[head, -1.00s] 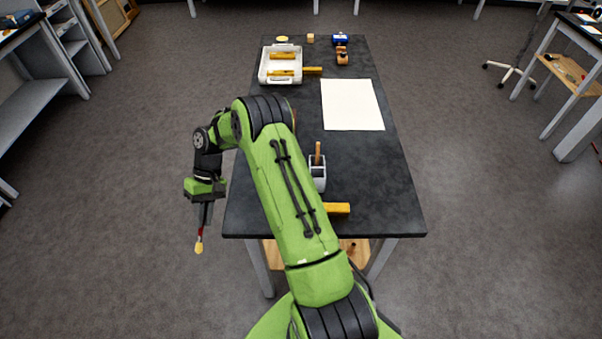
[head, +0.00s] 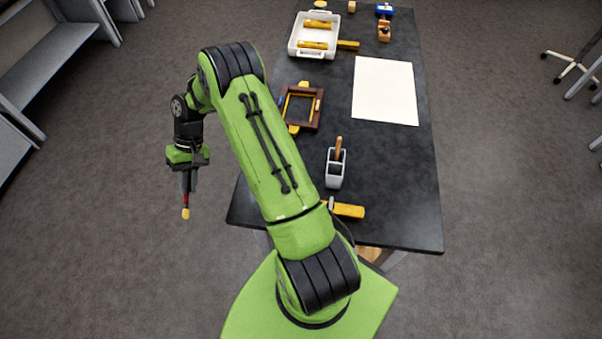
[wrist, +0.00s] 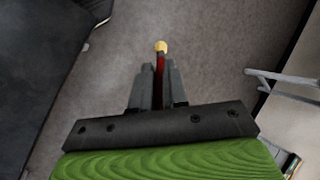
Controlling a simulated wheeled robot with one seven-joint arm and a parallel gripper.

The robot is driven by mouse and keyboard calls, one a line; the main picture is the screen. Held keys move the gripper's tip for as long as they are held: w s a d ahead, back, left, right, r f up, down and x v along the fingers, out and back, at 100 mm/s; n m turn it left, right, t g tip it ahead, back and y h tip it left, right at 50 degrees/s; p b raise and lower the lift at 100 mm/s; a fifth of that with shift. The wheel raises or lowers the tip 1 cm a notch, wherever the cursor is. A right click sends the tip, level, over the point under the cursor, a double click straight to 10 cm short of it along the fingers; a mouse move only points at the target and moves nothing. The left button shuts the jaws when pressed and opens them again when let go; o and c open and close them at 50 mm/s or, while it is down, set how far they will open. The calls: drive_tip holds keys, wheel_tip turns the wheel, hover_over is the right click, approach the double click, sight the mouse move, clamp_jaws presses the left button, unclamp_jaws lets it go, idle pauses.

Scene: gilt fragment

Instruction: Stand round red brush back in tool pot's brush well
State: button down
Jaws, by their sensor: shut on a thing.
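My gripper (head: 187,190) is shut on the round red brush (head: 185,212) and holds it out over the floor, left of the table. The brush hangs below the fingers with its pale yellow end down. In the wrist view the brush (wrist: 161,57) shows as a red shaft between the two grey fingers, with the yellow end beyond the fingertips. The tool pot (head: 335,178), a light grey box with dark openings, stands upright on the dark table near its front. A wooden-handled tool (head: 339,148) stands in it. Which opening is the brush well I cannot tell.
The dark table (head: 400,170) holds a yellow-handled tool (head: 346,210) near the pot, a dark wooden frame (head: 303,106), a white sheet (head: 385,90) and a white tray (head: 331,53) with yellow blocks. Floor between my gripper and the table is clear.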

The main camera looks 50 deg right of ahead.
drive_tip(key=s+d+r+m+t+h+p, duration=0.1)
drive_tip(key=s+d+r+m+t+h, duration=0.15)
drive_tip(key=s+d+m, duration=0.45)
drive_tip(key=s+d+r+m+t+h+p, duration=0.1)
drive_tip(key=s+d+m+t+h, duration=0.15)
drive_tip(key=d+m, duration=0.8)
drive_tip(key=s+d+r+m+g+h, duration=0.1)
drive_tip(key=s+d+r+m, duration=0.1)
drive_tip(key=s+d+m, duration=0.3)
drive_tip(key=s+d+r+m+g+p, duration=0.1)
drive_tip(key=s+d+r+m, duration=0.15)
drive_tip(key=s+m, duration=0.45)
drive_tip(key=s+d+r+m+g+h, duration=0.1)
drive_tip(key=s+d+r+m, duration=0.1)
drive_tip(key=s+d+m, duration=0.4)
drive_tip(key=shift+m+y, duration=0.3)
drive_tip(key=shift+m, duration=0.45)
drive_tip(key=f, duration=0.3)
drive_tip(key=a+f, duration=0.1)
drive_tip(key=f, duration=0.2)
drive_tip(key=w+f, duration=0.1)
drive_tip(key=f, duration=0.2)
drive_tip(key=shift+a+f, duration=0.4)
drive_tip(key=shift+s, duration=0.1)
drive_tip(key=shift+f, duration=0.2)
drive_tip(key=c, duration=1.1)
unclamp_jaws()
drive_tip(key=shift+c, duration=0.2)
